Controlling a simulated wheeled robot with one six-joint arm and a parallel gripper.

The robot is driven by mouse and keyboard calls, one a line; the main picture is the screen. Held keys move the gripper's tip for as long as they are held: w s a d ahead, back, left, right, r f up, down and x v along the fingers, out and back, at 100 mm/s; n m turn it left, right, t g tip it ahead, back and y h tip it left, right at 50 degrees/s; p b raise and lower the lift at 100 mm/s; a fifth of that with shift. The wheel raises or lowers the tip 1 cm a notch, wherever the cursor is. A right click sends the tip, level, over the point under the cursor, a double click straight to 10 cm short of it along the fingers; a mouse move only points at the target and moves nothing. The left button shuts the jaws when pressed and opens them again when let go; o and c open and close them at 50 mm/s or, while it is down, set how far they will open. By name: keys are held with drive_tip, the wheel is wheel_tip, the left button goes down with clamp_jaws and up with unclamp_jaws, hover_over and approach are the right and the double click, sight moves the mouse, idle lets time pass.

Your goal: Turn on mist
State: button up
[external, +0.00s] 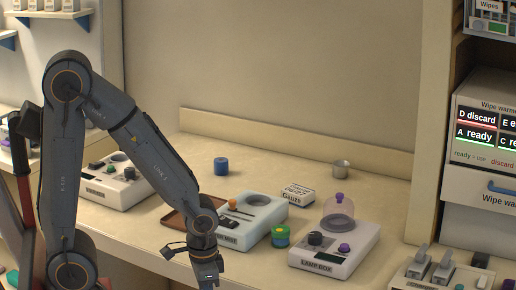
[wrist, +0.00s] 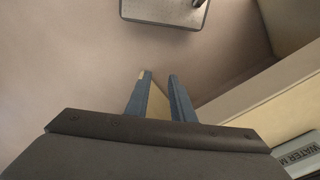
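The water mist box (external: 262,222) is a white and green unit on the bench in the external view, its label partly hidden by my arm. It has a round grey recess (external: 259,200), an orange-topped knob (external: 232,204) and a small dark control beside it. In the wrist view only the box's labelled edge (wrist: 300,157) shows at the lower right. My gripper (external: 208,281) hangs in front of the bench's front edge, below and left of the box. In the wrist view its two blue fingers (wrist: 158,78) stand apart with nothing between them.
A lamp box (external: 345,252) with a purple-knobbed clear dome stands right of the mist box, with a green tin (external: 281,236) between. A brown tray (external: 180,222) lies behind my arm. A gauze box (external: 297,194) and a blue jar (external: 221,166) stand farther back.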

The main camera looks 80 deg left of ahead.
drive_tip(key=w+a+r+n, duration=0.1)
drive_tip(key=w+a+r, duration=0.2)
drive_tip(key=w+a+r+n+p, duration=0.1)
drive_tip(key=w+a+r, duration=0.2)
drive_tip(key=w+a+r+n+p, duration=0.1)
drive_tip(key=w+a+r, duration=0.2)
drive_tip(key=shift+a+r+n+y, duration=0.3)
drive_tip(key=shift+a+r, duration=0.1)
clamp_jaws()
drive_tip(key=w+a+r+n+p, duration=0.1)
drive_tip(key=a+r+n, duration=0.1)
drive_tip(key=a+r, duration=0.5)
drive_tip(key=w+a+r+n+g+p, duration=0.1)
drive_tip(key=w+a+r+n, duration=0.1)
drive_tip(key=a+r, duration=0.6)
drive_tip(key=a+n, duration=0.1)
drive_tip(key=a, duration=0.1)
drive_tip(key=shift+a+r+y+p, duration=0.2)
drive_tip(key=shift+a+y+p, duration=0.1)
drive_tip(key=shift+a+p, duration=0.1)
